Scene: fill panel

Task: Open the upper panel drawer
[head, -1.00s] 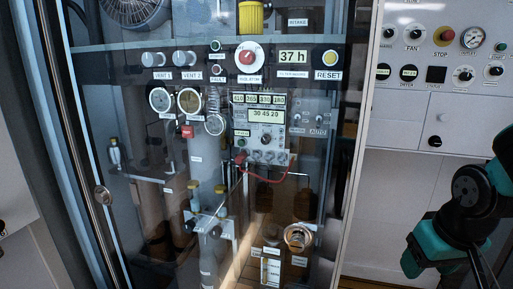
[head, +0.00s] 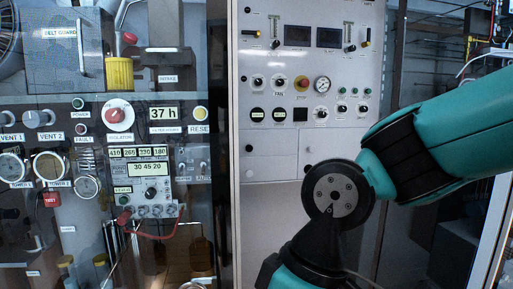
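A tall white control panel (head: 268,90) stands in the middle of the head view. Below its dials are two flat closed fronts side by side. The left front (head: 272,144) has a small black knob (head: 250,161) near its left edge. The right front (head: 313,141) has a small dark knob (head: 308,162); part of this front is behind my arm. I cannot tell from the picture which of them is the upper drawer. My gripper is out of the frame; only teal and black links of my arm show at right and bottom.
A glass-fronted cabinet with gauges, labels and a "37 h" display (head: 165,113) fills the left side. A red knob (head: 120,114) sits on its isolator. My arm covers the panel's lower right. Shelving shows behind at far right.

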